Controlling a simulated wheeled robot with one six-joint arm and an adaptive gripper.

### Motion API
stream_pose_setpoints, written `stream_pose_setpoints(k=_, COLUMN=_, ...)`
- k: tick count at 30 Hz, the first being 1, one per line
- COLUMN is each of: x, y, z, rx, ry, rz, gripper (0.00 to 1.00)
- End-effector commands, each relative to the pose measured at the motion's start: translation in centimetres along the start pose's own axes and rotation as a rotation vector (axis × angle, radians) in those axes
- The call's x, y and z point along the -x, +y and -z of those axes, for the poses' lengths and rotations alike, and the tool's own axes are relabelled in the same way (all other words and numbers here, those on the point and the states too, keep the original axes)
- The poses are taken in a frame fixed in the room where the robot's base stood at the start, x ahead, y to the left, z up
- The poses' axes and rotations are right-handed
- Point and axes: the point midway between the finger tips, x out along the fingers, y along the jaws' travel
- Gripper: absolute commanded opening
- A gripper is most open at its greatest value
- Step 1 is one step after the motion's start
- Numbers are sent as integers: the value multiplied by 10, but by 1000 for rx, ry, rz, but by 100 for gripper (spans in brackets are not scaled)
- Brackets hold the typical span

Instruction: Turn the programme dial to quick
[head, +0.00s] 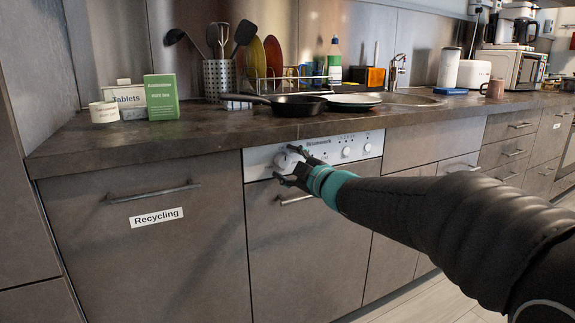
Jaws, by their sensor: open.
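The programme dial (288,161) is a round pale knob at the left of the white dishwasher control panel (260,164), under the worktop. My gripper (283,166) is at the dial, with its dark fingers apart, one near the dial's upper right and one below it. I cannot tell whether the fingers touch the dial. The gripper hides part of the dial and the panel. The dial's markings and its setting are too small to read. Two smaller knobs (346,152) sit further right on the panel.
The dishwasher door handle (294,200) is just below the gripper. A drawer labelled Recycling (157,217) is to the left. Above, the dark worktop (215,141) holds a pan (297,105), a plate (352,100) and a green box (161,97). The space before the cabinet fronts is clear on the left.

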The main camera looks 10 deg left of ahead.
Motion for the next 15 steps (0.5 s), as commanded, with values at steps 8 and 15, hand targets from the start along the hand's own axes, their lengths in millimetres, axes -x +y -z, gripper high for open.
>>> stream_pose_setpoints(k=8, x=-3, y=0, z=0, rx=0, ry=0, rz=0, gripper=63)
stream_pose_setpoints(k=15, x=-3, y=0, z=0, rx=0, ry=1, rz=1, gripper=15)
